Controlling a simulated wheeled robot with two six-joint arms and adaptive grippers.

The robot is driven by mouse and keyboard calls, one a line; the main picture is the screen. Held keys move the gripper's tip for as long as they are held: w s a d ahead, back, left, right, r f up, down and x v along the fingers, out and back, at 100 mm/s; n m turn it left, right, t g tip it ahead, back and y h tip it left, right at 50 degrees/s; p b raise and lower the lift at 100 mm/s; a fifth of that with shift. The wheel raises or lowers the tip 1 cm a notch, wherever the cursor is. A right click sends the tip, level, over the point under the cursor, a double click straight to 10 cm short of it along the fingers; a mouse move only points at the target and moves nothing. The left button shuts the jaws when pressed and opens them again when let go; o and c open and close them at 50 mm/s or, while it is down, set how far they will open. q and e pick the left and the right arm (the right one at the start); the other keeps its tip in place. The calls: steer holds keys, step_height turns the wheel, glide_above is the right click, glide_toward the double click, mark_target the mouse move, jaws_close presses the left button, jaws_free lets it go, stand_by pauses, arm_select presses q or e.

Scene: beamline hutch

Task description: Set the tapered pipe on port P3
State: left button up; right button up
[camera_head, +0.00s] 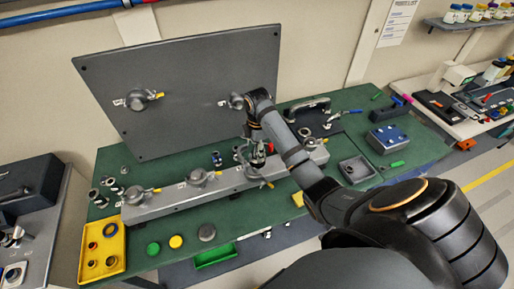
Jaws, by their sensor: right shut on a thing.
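My right arm reaches in from the lower right and bends down over the grey rail (225,184). My right gripper (258,162) points down at the rail and is shut on a small metallic piece, probably the tapered pipe; the fingers hide most of it. I cannot tell whether the piece touches the port below it. Clamped ports with yellow-tipped levers stand along the rail, among them a left one (134,194) and a middle one (198,177). The port labels are too small to read, so I cannot tell which is P3. My left gripper is not in view.
A tilted grey panel (190,65) with two clamped ports stands behind the rail. Round caps lie in front.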

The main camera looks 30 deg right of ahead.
steer(key=shift+f, duration=0.5)
stand_by(0.5)
steer(key=o, duration=1.6)
